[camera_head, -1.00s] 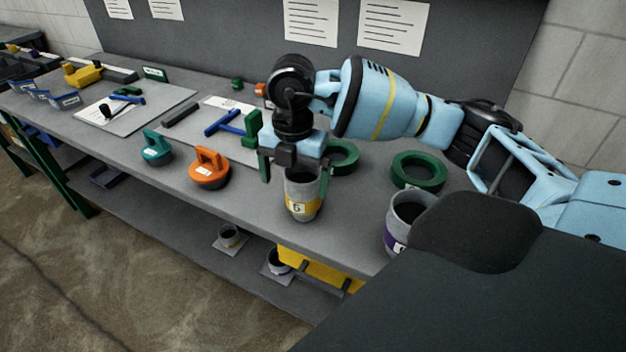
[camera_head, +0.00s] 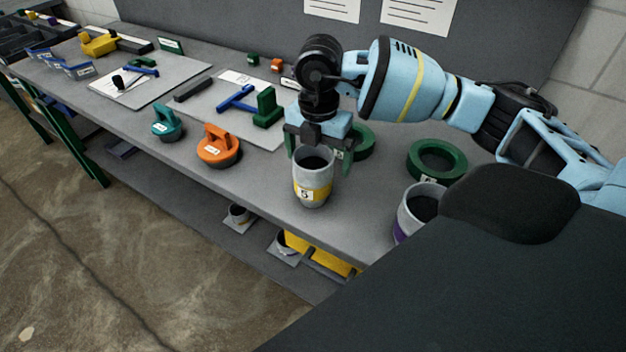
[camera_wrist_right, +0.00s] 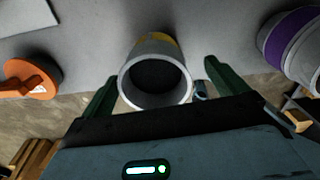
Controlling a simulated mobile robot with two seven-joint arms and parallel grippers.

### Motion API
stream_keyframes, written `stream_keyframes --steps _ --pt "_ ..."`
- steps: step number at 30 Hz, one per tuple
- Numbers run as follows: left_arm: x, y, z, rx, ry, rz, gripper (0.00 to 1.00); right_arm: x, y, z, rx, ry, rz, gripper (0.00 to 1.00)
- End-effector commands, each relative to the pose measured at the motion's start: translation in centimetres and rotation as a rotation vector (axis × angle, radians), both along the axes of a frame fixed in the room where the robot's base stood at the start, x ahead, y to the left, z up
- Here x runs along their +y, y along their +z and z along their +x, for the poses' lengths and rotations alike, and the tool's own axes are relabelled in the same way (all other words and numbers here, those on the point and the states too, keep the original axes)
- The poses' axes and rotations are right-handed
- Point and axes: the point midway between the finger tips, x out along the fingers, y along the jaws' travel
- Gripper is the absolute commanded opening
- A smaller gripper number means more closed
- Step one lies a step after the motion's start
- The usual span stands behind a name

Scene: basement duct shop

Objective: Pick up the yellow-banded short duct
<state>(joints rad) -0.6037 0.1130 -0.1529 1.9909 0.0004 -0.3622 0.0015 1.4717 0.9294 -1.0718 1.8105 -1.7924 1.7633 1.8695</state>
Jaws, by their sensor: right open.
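The yellow-banded short duct (camera_head: 313,182) is a grey cylinder with a dark open top and a yellow band with a label. It stands upright on the bench near its front edge. My right gripper (camera_head: 318,145) is just above and behind the duct in the head view. In the right wrist view the duct (camera_wrist_right: 156,78) sits between the two green fingers of my right gripper (camera_wrist_right: 158,85), with a gap at each side. The fingers are open. My left gripper is not in view.
A purple-banded duct (camera_head: 411,212) stands to the right. Green rings (camera_head: 436,160) lie behind. An orange-handled tool (camera_head: 219,147) and a teal one (camera_head: 166,124) sit to the left on the grey bench (camera_head: 262,180). Smaller ducts (camera_head: 239,214) stand on the lower shelf.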

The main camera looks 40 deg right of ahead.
Motion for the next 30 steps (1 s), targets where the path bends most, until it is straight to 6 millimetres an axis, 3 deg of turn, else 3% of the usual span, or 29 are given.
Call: stream_keyframes --steps 5,15,24,30 --pt "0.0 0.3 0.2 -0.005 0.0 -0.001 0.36 0.2 -0.6 0.1 0.0 0.0 0.001 0.98" --pt "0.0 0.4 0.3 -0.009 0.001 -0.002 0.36 0.9 -4.8 0.3 0.001 0.0 0.0 0.98" --pt "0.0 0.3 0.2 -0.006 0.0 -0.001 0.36 0.9 -5.2 0.4 -0.002 0.0 0.001 0.98" --pt "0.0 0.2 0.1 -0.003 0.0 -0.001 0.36 0.9 -5.2 0.3 -0.001 0.0 0.0 0.73"
